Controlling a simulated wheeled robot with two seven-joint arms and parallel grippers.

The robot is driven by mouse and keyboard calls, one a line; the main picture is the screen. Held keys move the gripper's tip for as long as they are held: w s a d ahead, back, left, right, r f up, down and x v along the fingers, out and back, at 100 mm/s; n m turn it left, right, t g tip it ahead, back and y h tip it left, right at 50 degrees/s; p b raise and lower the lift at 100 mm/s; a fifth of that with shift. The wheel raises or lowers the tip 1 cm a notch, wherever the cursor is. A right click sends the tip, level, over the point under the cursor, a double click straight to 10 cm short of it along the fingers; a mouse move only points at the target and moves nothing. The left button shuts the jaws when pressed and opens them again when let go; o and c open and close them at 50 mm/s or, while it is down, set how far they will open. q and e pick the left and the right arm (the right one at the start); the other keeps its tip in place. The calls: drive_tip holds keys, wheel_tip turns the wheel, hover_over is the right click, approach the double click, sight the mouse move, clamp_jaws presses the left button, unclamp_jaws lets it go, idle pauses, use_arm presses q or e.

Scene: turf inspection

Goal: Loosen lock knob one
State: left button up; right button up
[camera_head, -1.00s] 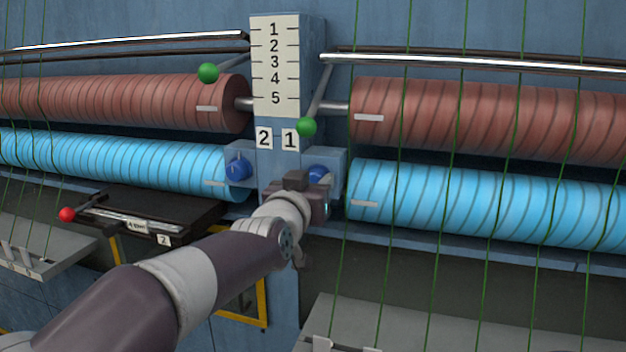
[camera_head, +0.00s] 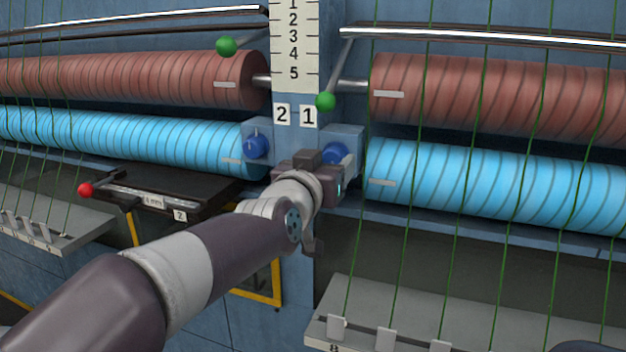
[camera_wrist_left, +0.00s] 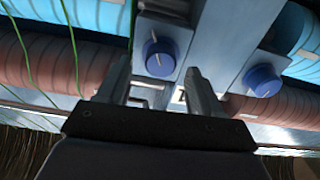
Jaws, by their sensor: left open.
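Lock knob one is the blue knob (camera_head: 336,153) on a light-blue block below the number 1 label (camera_head: 308,116). My left gripper (camera_head: 332,168) is just in front of it and partly hides it. In the left wrist view the scene is upside down. There, knob one (camera_wrist_left: 160,58) shows between the two open fingers of my left gripper (camera_wrist_left: 157,70), with nothing held. I cannot tell how much depth separates the fingertips from the knob. My right gripper is not in view.
A second blue knob (camera_head: 257,145) is to the left, also visible in the wrist view (camera_wrist_left: 262,80). Green-ended levers (camera_head: 326,102) (camera_head: 227,47) hang above. Red rollers (camera_head: 500,105) and blue rollers (camera_head: 490,185) flank the post, with thin green strands crossing them.

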use_arm(q)
drive_tip(key=v, duration=1)
drive_tip(key=shift+r+b, duration=0.25)
drive_tip(key=shift+b, duration=0.2)
drive_tip(key=shift+s, duration=0.1)
